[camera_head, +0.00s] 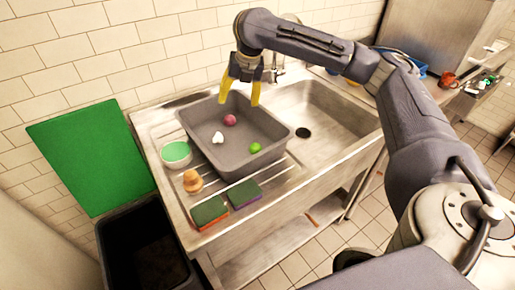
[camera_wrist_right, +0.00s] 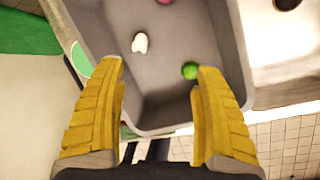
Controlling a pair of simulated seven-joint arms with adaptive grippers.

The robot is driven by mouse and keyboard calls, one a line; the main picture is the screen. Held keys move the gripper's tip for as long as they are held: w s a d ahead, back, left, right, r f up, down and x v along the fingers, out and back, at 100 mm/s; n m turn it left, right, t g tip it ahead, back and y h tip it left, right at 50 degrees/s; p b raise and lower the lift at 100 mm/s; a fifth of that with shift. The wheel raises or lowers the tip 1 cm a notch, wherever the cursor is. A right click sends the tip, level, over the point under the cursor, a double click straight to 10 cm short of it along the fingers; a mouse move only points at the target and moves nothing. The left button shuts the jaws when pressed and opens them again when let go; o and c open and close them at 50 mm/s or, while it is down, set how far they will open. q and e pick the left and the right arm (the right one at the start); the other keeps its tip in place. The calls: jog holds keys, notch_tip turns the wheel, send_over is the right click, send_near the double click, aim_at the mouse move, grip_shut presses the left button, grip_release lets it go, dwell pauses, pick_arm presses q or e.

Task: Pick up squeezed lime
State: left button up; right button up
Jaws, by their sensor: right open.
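The squeezed lime (camera_head: 255,147), small and bright green, lies in the grey tub (camera_head: 200,160) near its front right side. In the right wrist view the lime (camera_wrist_right: 190,70) shows just beside the tip of the right-hand yellow finger. My right gripper (camera_head: 241,98) is open and empty, with its yellow fingers pointing down above the back part of the tub. The fingers also show in the right wrist view (camera_wrist_right: 160,75), wide apart. My left gripper is not in view.
The tub also holds a pinkish round item (camera_head: 230,120) and a white item (camera_head: 217,138). Beside it stand a green-and-white bowl (camera_head: 176,153), a wooden-looking brush (camera_head: 192,181) and two sponges (camera_head: 209,212) (camera_head: 244,193). The sink basin (camera_head: 325,115) at right is empty.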

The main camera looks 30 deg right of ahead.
aim_at(256, 145)
jog(key=s+d+f+n+g+h, duration=0.1)
jog(key=s+d+n+g, duration=0.15)
jog(key=s, duration=0.45)
jog(key=shift+n+t, duration=0.35)
jog(key=f, duration=0.5)
jog(key=w+f, duration=0.1)
jog(key=f, duration=1.1)
jog(key=shift+w+d+f, duration=0.1)
jog(key=shift+w+f, duration=0.1)
jog(key=shift+w, duration=0.15)
jog(key=shift+c, duration=0.2)
jog(key=c, duration=1.1)
